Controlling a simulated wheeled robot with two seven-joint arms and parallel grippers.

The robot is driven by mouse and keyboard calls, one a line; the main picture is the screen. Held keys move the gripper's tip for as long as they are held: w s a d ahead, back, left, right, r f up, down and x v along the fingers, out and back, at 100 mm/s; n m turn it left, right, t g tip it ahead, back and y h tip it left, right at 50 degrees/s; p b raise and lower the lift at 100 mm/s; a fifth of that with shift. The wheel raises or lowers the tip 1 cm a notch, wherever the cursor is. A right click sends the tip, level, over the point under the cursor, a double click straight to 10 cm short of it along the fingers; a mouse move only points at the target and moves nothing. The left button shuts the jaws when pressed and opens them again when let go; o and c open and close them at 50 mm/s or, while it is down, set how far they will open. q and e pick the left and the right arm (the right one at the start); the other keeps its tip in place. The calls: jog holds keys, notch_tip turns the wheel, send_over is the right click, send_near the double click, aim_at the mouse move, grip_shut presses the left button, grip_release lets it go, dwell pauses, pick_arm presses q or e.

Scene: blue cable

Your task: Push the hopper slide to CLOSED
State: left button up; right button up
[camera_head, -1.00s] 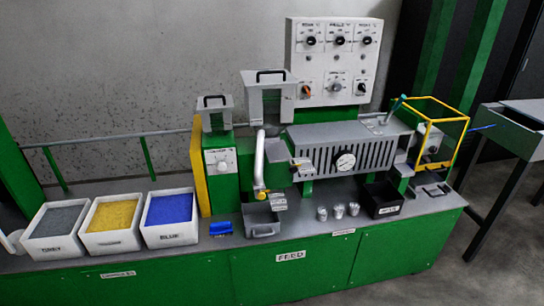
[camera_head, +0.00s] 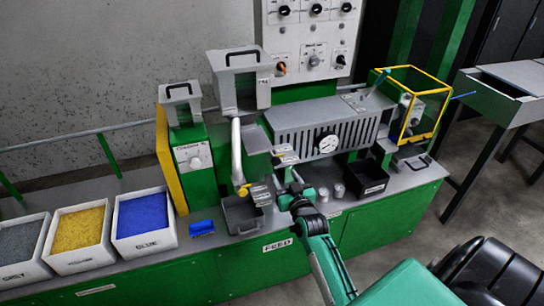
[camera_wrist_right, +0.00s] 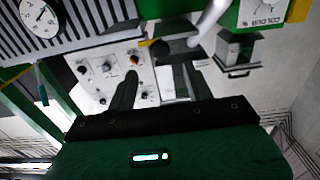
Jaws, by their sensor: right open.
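The large grey hopper (camera_head: 240,82) stands behind the bench in the head view, with a black handle on its lid. A small labelled fitting with yellow on it (camera_head: 286,157), possibly the hopper slide, sits at its lower right; its position is too small to read. My right gripper (camera_head: 287,182) is just below and in front of that fitting, apart from it as far as I can tell. In the wrist view my right gripper (camera_wrist_right: 163,72) has two dark fingers spread, with nothing clearly held between them. My left gripper is not in view.
A white pipe (camera_head: 236,150) runs down left of my gripper to a yellow valve. A grey tray (camera_head: 240,228), metal cups (camera_head: 337,191) and a black bin (camera_head: 369,181) line the bench. The gauge (camera_head: 327,143) is to the right. Grey, yellow and blue pellet bins stand left.

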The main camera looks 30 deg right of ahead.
aim_at(277, 162)
jog(key=p+x, duration=0.1)
jog(key=x, duration=0.8)
jog(key=shift+w+p, duration=0.15)
jog(key=shift+p, duration=0.2)
jog(key=shift+x, duration=0.85)
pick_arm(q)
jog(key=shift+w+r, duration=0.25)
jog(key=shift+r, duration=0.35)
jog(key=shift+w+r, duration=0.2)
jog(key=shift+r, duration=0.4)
pick_arm(e)
jog(key=shift+f, duration=0.1)
